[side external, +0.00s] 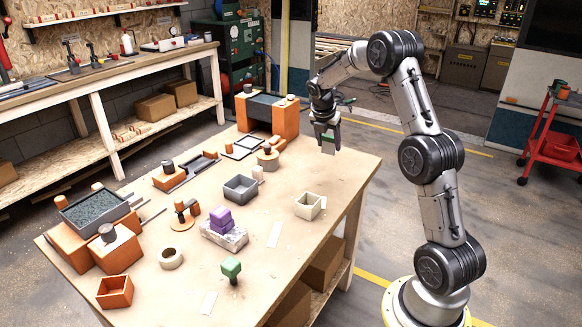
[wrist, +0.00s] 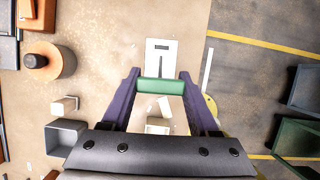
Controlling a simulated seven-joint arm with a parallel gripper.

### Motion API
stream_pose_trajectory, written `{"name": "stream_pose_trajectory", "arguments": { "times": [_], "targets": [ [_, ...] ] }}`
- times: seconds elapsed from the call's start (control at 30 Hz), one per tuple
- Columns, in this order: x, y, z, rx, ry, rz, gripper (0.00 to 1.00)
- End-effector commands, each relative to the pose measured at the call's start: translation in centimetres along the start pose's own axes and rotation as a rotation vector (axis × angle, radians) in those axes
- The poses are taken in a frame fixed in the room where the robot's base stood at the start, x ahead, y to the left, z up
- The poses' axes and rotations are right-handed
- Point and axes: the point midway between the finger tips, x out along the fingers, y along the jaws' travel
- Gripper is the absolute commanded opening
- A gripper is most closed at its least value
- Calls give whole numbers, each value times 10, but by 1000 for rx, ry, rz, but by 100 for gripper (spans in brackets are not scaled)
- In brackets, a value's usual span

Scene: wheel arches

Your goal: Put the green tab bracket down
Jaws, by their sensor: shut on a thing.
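The green tab bracket (wrist: 162,86) sits crosswise between the two fingertips of my gripper (wrist: 160,88) in the wrist view. My gripper is shut on it. In the side external view my gripper (side external: 327,127) hangs over the far right part of the table, with the green bracket (side external: 327,136) at its tips. A pale plate (side external: 328,148) shows right below the green part. In the wrist view a white plate with a dark slot (wrist: 151,50) lies just beyond the bracket. I cannot tell whether the plate is joined to it or whether the bracket touches anything.
The table's right edge is close beside my gripper. A cream open box (side external: 308,206) and a grey bin (side external: 240,188) stand nearer the front. An orange-sided stand (side external: 287,121) is at the back left.

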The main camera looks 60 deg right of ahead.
Motion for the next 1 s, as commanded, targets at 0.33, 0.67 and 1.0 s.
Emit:
{"name": "stream_pose_trajectory", "arguments": {
  "times": [0.33,0.67,1.0],
  "targets": [
    [6,-4,-8,-34,2,12,1],
    [-18,10,-92,-240,-1,100,1],
    [-83,18,-241,-618,0,258,1]
  ]
}}
